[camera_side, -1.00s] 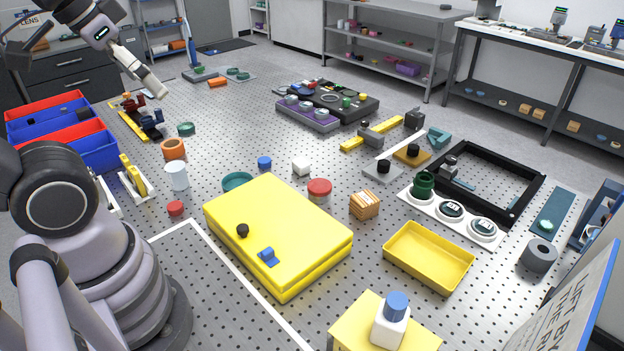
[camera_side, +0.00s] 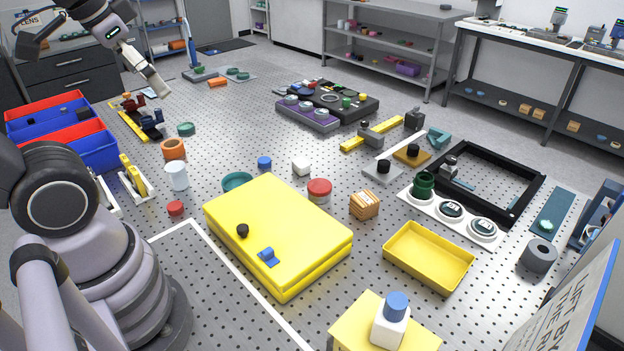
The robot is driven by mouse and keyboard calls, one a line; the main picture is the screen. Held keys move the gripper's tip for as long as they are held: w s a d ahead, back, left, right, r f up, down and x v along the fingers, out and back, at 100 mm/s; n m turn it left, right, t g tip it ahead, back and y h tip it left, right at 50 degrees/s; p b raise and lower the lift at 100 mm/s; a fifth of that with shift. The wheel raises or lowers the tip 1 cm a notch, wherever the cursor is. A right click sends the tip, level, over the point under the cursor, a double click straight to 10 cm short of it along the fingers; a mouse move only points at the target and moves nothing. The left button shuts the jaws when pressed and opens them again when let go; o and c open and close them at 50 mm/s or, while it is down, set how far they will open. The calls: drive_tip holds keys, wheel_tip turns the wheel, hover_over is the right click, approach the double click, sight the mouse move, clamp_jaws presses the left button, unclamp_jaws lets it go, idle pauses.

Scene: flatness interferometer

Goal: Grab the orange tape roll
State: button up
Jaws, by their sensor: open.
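The orange tape roll (camera_side: 173,149) stands on the perforated metal table at the left, behind the white cup. My gripper (camera_side: 163,92) is at the upper left, raised above the table and pointing down to the right. It is open and empty. It is up and to the left of the tape roll in the picture, clear of it.
A white cup (camera_side: 177,176) stands just in front of the roll, and a green ring (camera_side: 186,129) lies just behind it. Red and blue bins (camera_side: 92,150) stand to the left. A large yellow case (camera_side: 290,225) lies front centre. The table right of the roll is fairly clear.

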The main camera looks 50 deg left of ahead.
drive_tip(key=w+a+f+m+g+y, duration=0.2)
drive_tip(key=w+a+f+g+y, duration=0.15)
drive_tip(key=a, duration=0.55)
drive_tip(key=w+a+f+m+g+y, duration=0.2)
drive_tip(key=w+a+f+y, duration=0.15)
drive_tip(key=a, duration=0.45)
drive_tip(key=w+a+f+m+g+y, duration=0.2)
drive_tip(key=w+a+g+y, duration=0.15)
drive_tip(key=a, duration=0.55)
drive_tip(key=w+a+f+m+t+y, duration=0.1)
drive_tip(key=w+a+f+m, duration=0.15)
drive_tip(key=a+f, duration=0.3)
drive_tip(key=w+a+f+m+y, duration=0.1)
drive_tip(key=a+f+m, duration=0.3)
drive_tip(key=f, duration=0.2)
drive_tip(key=m+t, duration=0.3)
drive_tip(key=m, duration=0.3)
approach(170, 146)
drive_tip(key=shift+s+a+f, duration=0.35)
drive_tip(key=shift+a+f, duration=0.1)
drive_tip(key=shift+a, duration=0.25)
drive_tip(key=x, duration=0.5)
drive_tip(key=shift+w+a, duration=0.3)
drive_tip(key=shift+w, duration=0.05)
drive_tip(key=c, duration=1.1)
